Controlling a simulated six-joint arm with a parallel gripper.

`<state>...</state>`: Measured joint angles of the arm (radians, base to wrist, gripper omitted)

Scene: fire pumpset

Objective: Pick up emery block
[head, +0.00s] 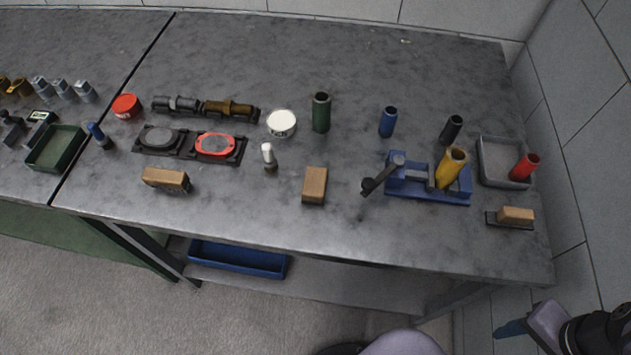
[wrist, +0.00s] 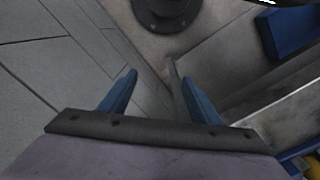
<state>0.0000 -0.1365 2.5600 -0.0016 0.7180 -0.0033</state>
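Three tan-brown blocks lie on the grey workbench, and I cannot tell for certain which is the emery block. One tan block (head: 166,179) lies at the front left. Another tan block (head: 314,185) lies alone at the front middle. A third tan block (head: 516,216) sits on a dark flat base at the front right. My gripper (wrist: 157,75) is open and empty, its blue fingers apart. In the head view, a blue finger of it (head: 510,328) shows at the bottom right, beyond the bench's front edge. No block shows in the wrist view.
A blue vise (head: 428,190) holds a yellow cylinder (head: 451,168), its handle pointing left. A grey tray (head: 494,160) with a red cylinder (head: 525,167) stands near the right wall. A blue bin (head: 237,259) sits on the lower shelf. Bench space around the middle block is clear.

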